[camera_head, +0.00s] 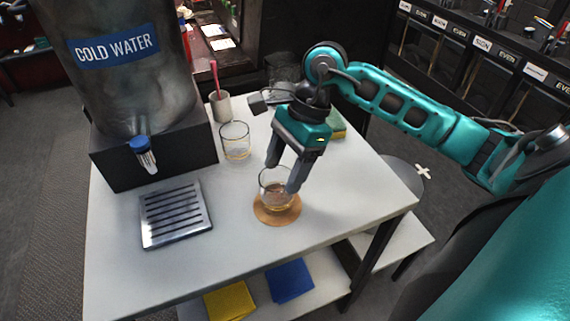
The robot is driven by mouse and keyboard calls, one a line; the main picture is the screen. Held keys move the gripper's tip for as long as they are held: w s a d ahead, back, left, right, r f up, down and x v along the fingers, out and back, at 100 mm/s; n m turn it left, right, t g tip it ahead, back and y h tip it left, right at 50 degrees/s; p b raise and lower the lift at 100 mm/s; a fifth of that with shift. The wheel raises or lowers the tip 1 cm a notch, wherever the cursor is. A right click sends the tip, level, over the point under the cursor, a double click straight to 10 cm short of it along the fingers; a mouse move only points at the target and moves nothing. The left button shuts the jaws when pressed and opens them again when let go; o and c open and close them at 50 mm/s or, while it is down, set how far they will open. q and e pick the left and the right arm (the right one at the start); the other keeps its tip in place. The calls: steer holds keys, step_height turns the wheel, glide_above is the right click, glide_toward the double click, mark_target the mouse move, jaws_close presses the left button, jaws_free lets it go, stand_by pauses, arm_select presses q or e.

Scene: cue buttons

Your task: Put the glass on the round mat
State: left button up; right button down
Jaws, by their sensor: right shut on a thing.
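A clear glass (272,196) with some brownish tint at its base stands upright over the round mat (264,216), a tan disc on the white table. I cannot tell whether the glass's base touches the mat or is just above it. My right gripper (283,178) reaches down from above and is shut on the glass, one finger on each side of its rim. My left gripper is not in view.
A second glass (236,142) stands farther back. A cold water dispenser (150,150) and a slatted drip tray (174,214) are at the left. A cup (221,107) with a red stick and a green sponge (337,124) stand behind. The table's front is clear.

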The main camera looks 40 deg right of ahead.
steer(key=shift+c, duration=0.8)
jaws_free()
steer(key=v, duration=1.2)
